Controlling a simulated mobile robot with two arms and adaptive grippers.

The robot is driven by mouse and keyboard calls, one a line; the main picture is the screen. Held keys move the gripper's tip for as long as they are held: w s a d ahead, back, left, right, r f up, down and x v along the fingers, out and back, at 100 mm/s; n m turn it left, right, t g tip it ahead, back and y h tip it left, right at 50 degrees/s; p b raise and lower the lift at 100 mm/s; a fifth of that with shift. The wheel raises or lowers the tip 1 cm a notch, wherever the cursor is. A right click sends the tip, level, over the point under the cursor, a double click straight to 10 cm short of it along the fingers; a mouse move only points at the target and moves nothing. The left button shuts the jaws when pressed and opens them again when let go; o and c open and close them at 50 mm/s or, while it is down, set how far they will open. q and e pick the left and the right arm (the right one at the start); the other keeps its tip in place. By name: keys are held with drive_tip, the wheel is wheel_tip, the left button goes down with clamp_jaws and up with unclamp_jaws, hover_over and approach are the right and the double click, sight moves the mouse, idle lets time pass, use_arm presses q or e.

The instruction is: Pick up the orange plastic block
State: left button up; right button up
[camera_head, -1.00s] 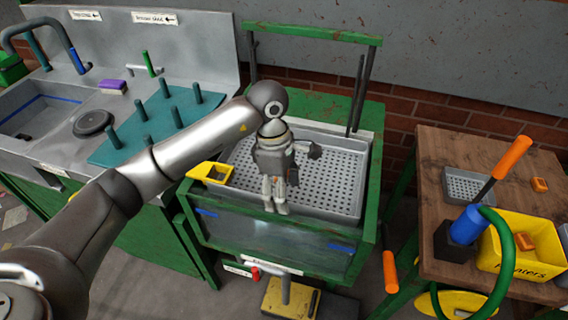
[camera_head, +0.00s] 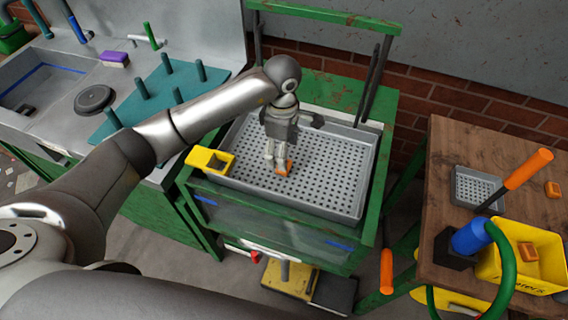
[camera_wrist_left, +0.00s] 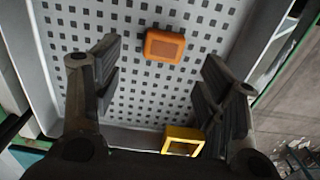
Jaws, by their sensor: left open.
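An orange plastic block (camera_head: 284,167) lies on the perforated floor of the grey tray (camera_head: 345,207). In the left wrist view the block (camera_wrist_left: 164,46) lies flat, ahead of and between the lines of the two fingers. My left gripper (camera_head: 274,164) points down over the tray beside the block and partly covers it in the head view. In the left wrist view the gripper (camera_wrist_left: 160,75) is open, with nothing between its fingers. Whether a finger touches the block cannot be told. My right gripper is not in view.
A yellow open box (camera_head: 211,161) sits at the tray's left front edge; it also shows in the wrist view (camera_wrist_left: 183,141). Green posts and a bar rise behind the tray. Other orange blocks are on the wooden table (camera_head: 553,190) and in a yellow bin (camera_head: 528,252).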

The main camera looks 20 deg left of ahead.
use_arm(q)
drive_tip(key=shift+d+f, duration=0.1)
drive_tip(key=shift+f, duration=0.3)
drive_tip(key=f, duration=0.1)
drive_tip(key=f+p, duration=0.2)
drive_tip(key=shift+s+d+f, duration=0.1)
drive_tip(key=shift+s, duration=0.2)
drive_tip(key=shift+f, duration=0.35)
drive_tip(key=shift+w+f, duration=0.15)
drive_tip(key=shift+f, duration=0.1)
drive_tip(key=c, duration=1.1)
drive_tip(key=shift+r, duration=0.2)
